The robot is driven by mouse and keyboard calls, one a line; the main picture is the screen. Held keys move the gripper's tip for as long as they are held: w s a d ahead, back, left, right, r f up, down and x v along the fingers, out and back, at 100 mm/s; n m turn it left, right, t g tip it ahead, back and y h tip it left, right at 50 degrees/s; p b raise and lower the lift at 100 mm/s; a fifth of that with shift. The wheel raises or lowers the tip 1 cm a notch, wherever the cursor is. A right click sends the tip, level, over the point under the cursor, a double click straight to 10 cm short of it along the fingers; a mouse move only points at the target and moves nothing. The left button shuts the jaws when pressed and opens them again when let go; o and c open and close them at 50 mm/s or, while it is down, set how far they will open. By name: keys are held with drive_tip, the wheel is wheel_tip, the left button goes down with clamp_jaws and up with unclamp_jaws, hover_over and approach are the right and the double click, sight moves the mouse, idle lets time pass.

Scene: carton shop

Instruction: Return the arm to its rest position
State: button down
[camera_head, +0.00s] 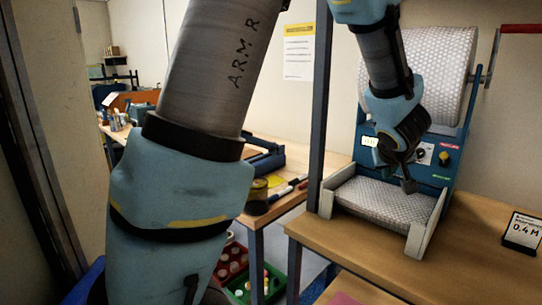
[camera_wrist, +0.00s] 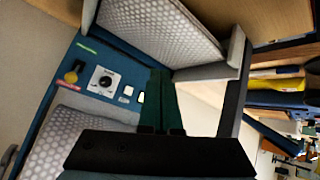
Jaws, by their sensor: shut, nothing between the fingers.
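My arm crosses the head view from the top, and its lower end hangs in front of a blue dispenser machine. My gripper (camera_head: 409,183) points down above the front tray of that machine, with its fingers together and empty. In the wrist view my gripper (camera_wrist: 160,125) shows two dark green fingers side by side, with the machine's panel behind them. The blue machine (camera_head: 451,150) holds a large roll of bubble wrap (camera_head: 440,75), and a sheet of wrap lies in its tray (camera_head: 385,205). I cannot tell whether the fingertips touch the wrap.
The machine stands on a wooden table (camera_head: 465,255) with a small sign (camera_head: 522,232) at the right. A dark post (camera_head: 320,100) rises close left of the machine. Behind is another bench with tools, and red and green crates (camera_head: 240,290) stand below. A red-handled lever (camera_head: 515,29) sticks out at upper right.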

drive_tip(key=a+f+g, duration=0.2)
drive_tip(key=a, duration=0.7)
drive_tip(key=a+f+g, duration=0.1)
drive_tip(key=a+f, duration=0.1)
drive_tip(key=a, duration=0.7)
drive_tip(key=s+a+f+g+y, duration=0.2)
drive_tip(key=s+a, duration=0.2)
drive_tip(key=a, duration=0.4)
drive_tip(key=s+a+f+g+y, duration=0.1)
drive_tip(key=s+a+g, duration=0.1)
drive_tip(key=s+a, duration=0.3)
drive_tip(key=a, duration=0.4)
drive_tip(key=shift+s+a+f+y, duration=0.2)
drive_tip(key=shift+s+f+y, duration=0.05)
drive_tip(key=shift+f+y, duration=0.15)
